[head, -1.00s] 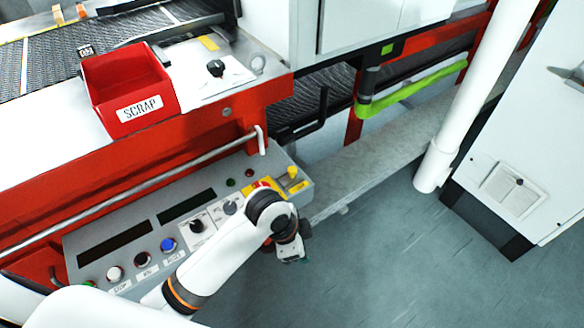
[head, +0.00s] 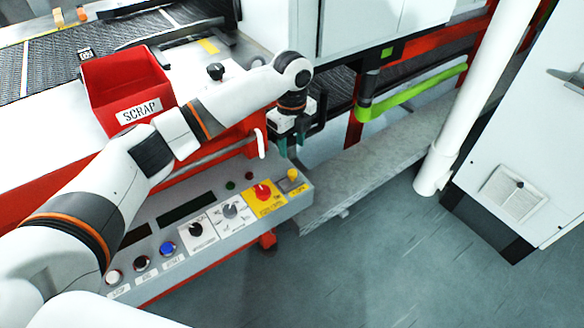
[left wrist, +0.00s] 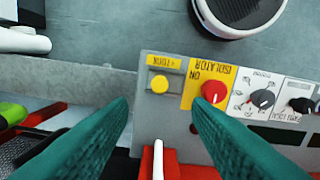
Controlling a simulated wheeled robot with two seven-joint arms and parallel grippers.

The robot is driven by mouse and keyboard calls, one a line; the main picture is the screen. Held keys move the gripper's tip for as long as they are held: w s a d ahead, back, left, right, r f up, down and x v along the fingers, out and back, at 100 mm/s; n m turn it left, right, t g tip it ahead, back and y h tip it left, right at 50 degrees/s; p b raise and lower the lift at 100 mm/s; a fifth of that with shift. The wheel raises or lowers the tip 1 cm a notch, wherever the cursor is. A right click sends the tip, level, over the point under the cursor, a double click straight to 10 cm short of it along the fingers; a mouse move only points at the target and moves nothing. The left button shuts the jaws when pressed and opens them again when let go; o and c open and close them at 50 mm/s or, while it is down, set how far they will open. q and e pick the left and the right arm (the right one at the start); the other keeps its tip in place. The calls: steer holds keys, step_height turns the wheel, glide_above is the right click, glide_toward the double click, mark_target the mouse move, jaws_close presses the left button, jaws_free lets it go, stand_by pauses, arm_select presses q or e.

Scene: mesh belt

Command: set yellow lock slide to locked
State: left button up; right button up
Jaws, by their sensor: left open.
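The yellow lock slide (head: 292,174) is a small yellow piece at the right end of the grey control panel (head: 300,200), beside the red isolator knob (head: 262,191). In the left wrist view it is a round yellow top (left wrist: 160,84) under a yellow label, next to the red knob (left wrist: 213,92). Whether it stands at locked I cannot tell. My left gripper (head: 291,146) is open and empty, its green fingers pointing down just beyond the panel's far right corner. In its wrist view the fingers (left wrist: 159,106) frame the slide from either side, apart from it. My right gripper is not in view.
A red scrap bin (head: 125,90) sits on the ledge at the left. Selector knobs and buttons fill the panel's left part.

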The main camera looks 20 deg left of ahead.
mark_target(292, 172)
arm_select(q)
step_height(292, 172, down, 10)
steer(key=shift+r, duration=0.15)
steer(key=shift+c, duration=0.3)
jaws_close()
